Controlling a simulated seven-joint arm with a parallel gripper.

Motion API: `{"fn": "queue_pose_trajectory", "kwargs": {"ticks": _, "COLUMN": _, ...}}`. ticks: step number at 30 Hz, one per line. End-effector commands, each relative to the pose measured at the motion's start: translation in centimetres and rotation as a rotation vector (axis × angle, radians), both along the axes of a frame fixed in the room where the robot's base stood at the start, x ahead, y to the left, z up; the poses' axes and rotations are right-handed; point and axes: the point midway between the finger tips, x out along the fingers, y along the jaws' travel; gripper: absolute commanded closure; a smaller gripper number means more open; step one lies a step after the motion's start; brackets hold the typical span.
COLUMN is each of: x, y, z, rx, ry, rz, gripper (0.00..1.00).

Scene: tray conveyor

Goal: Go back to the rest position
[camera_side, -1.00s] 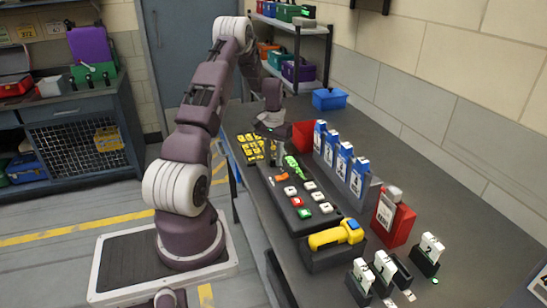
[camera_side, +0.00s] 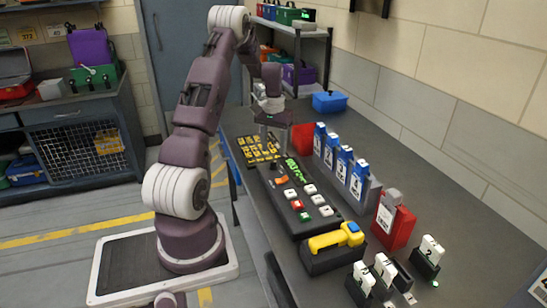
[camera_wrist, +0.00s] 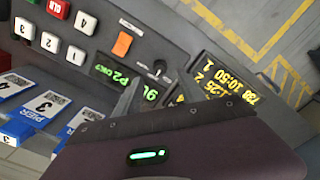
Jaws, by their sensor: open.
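My gripper (camera_side: 268,138) hangs over the far end of the bench in the side view, apart from the panel and pointing down. It holds nothing that I can see. Below it is a black control panel (camera_side: 308,222) with a green display, an orange switch and white, red and green buttons. A board with yellow lettering (camera_side: 257,149) lies just left of the gripper. In the wrist view, my gripper's dark body fills the bottom, and the green display (camera_wrist: 112,78) and orange switch (camera_wrist: 122,43) show beyond it.
A row of blue tags (camera_side: 341,160) stands right of the panel, with a red box (camera_side: 302,139) behind. A yellow handheld device (camera_side: 335,240), a red container (camera_side: 393,222) and numbered white cards (camera_side: 384,266) stand nearer.

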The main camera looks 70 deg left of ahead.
Motion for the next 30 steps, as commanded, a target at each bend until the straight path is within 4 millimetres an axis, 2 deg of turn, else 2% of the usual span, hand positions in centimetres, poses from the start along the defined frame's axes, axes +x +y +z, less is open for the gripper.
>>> {"fn": "queue_pose_trajectory", "kwargs": {"ticks": 1, "x": 0.0, "y": 0.1, "z": 0.8, "rx": 0.003, "ry": -0.001, "rz": 0.000, "gripper": 0.53}}
{"fn": "queue_pose_trajectory", "kwargs": {"ticks": 5, "x": 0.0, "y": 0.0, "z": 1.8, "rx": 0.001, "ry": -0.001, "rz": 0.000, "gripper": 0.53}}
{"fn": "queue_pose_trajectory", "kwargs": {"ticks": 17, "x": 0.0, "y": -0.1, "z": 1.8, "rx": 0.000, "ry": 0.000, "rz": -0.001, "gripper": 0.53}}
{"fn": "queue_pose_trajectory", "kwargs": {"ticks": 20, "x": 1.1, "y": -1.7, "z": 3.9, "rx": 0.018, "ry": -0.015, "rz": -0.034, "gripper": 0.53}}
{"fn": "queue_pose_trajectory", "kwargs": {"ticks": 23, "x": 3.3, "y": -7.2, "z": 9.2, "rx": 0.060, "ry": -0.057, "rz": -0.125, "gripper": 0.53}}
{"fn": "queue_pose_trajectory", "kwargs": {"ticks": 24, "x": 3.8, "y": -10.3, "z": 11.7, "rx": 0.079, "ry": -0.081, "rz": -0.174, "gripper": 0.53}}
{"fn": "queue_pose_trajectory", "kwargs": {"ticks": 26, "x": 3.8, "y": -15.4, "z": 15.2, "rx": 0.106, "ry": -0.119, "rz": -0.250, "gripper": 0.53}}
{"fn": "queue_pose_trajectory", "kwargs": {"ticks": 27, "x": 3.3, "y": -18.8, "z": 17.2, "rx": 0.124, "ry": -0.148, "rz": -0.301, "gripper": 0.53}}
{"fn": "queue_pose_trajectory", "kwargs": {"ticks": 29, "x": 1.7, "y": -24.0, "z": 19.7, "rx": 0.148, "ry": -0.196, "rz": -0.384, "gripper": 0.53}}
{"fn": "queue_pose_trajectory", "kwargs": {"ticks": 30, "x": 0.1, "y": -27.4, "z": 21.1, "rx": 0.162, "ry": -0.232, "rz": -0.441, "gripper": 0.53}}
